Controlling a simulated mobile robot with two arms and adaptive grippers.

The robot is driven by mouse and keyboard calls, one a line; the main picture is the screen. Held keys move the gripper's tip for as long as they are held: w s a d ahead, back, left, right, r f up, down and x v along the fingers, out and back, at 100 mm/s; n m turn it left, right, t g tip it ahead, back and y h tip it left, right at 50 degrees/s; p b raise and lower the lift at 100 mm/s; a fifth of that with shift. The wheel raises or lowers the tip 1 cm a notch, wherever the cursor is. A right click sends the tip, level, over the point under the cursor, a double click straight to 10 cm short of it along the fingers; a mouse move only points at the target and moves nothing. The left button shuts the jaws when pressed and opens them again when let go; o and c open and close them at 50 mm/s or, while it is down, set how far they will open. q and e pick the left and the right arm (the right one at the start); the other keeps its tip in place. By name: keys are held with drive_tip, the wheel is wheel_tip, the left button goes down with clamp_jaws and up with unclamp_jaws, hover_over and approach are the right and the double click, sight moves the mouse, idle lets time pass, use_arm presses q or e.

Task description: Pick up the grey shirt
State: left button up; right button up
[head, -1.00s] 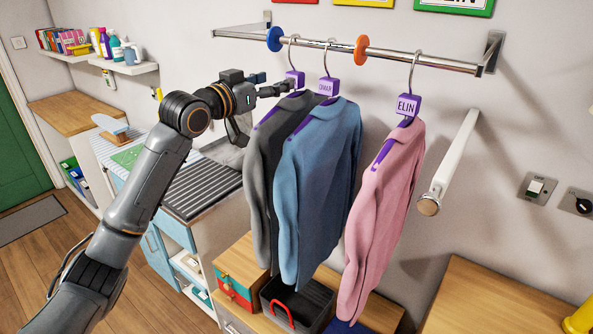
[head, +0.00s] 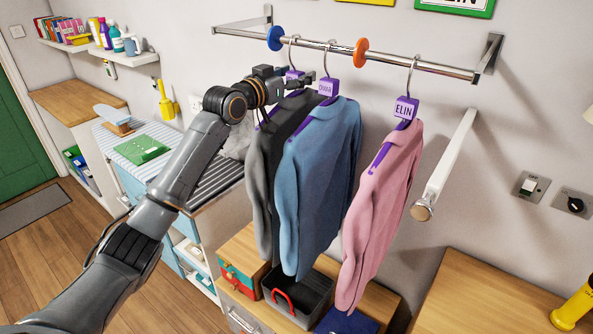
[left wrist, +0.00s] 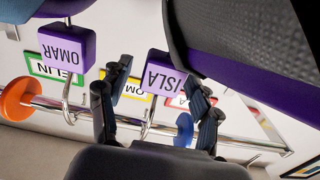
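The grey shirt (head: 264,195) hangs from the rail at the left of the row, partly hidden behind the blue shirt (head: 318,180). Its hanger carries a purple ISLA tag (left wrist: 166,72); dark grey cloth (left wrist: 245,35) fills the upper right of the left wrist view. My left gripper (head: 298,82) is at the height of this tag, below the rail. In the left wrist view its two fingers are spread, one on each side of the tag and hook. I cannot tell whether either finger touches the tag. My right gripper is not in view.
The metal rail (head: 400,60) has a blue disc (head: 275,38) and an orange disc (head: 361,51). The blue shirt's OMAR tag (left wrist: 67,48) is close beside the left gripper. A pink shirt (head: 380,200) hangs right. A dark bin (head: 310,306) stands below.

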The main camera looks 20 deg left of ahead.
use_arm(q)
clamp_jaws()
